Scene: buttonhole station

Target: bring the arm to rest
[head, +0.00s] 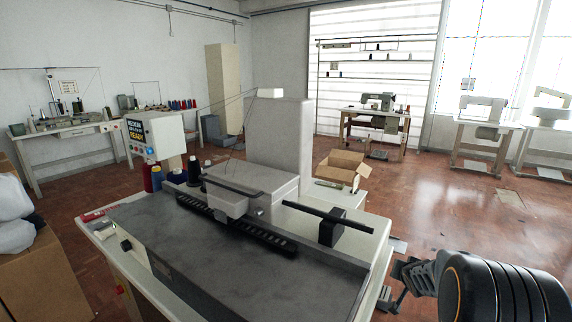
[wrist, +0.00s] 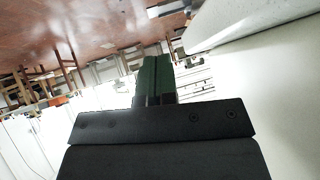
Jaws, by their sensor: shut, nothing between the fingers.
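My gripper (wrist: 154,64) shows in the wrist view, pointing away from the camera. Its two dark green fingers are together with nothing between them. The wide black gripper body fills the lower middle of that view. In the head view part of my arm (head: 500,290), dark and rounded, is at the lower right corner, beside the machine table. I cannot make out the gripper's fingers in the head view.
The buttonhole machine (head: 262,185) stands on a table with a grey top (head: 190,240). A control box (head: 155,137) reads "READY", with thread cones (head: 194,170) beside it. An open carton (head: 343,168) stands behind. Cardboard boxes (head: 40,275) are at the left.

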